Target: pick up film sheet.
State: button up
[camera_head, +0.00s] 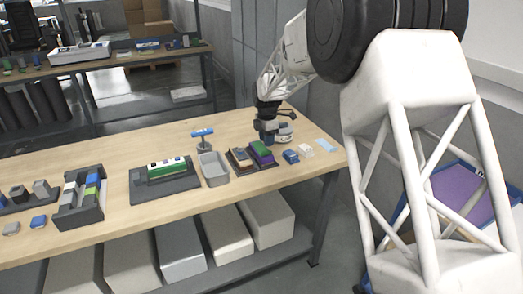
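A thin light-blue flat piece (327,146), which looks like the film sheet, lies on the wooden table (225,118) near its right end. My gripper (267,138) points down over the back right part of the table, to the left of the light-blue piece and apart from it. It is just behind a dark tray with green and purple blocks. The fingers are small and dark here, so I cannot tell whether they are open or shut, or whether anything is between them.
A small white block (305,150) and a blue block (291,156) lie just left of the light-blue piece. A round grey-white item (285,133) stands beside my gripper. A grey bin (213,170) and a dark block tray (256,166) stand further left.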

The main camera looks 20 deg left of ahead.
aim_at(261, 147)
dwell(0.3)
jog(key=shift+f, duration=2.65)
grip_shut()
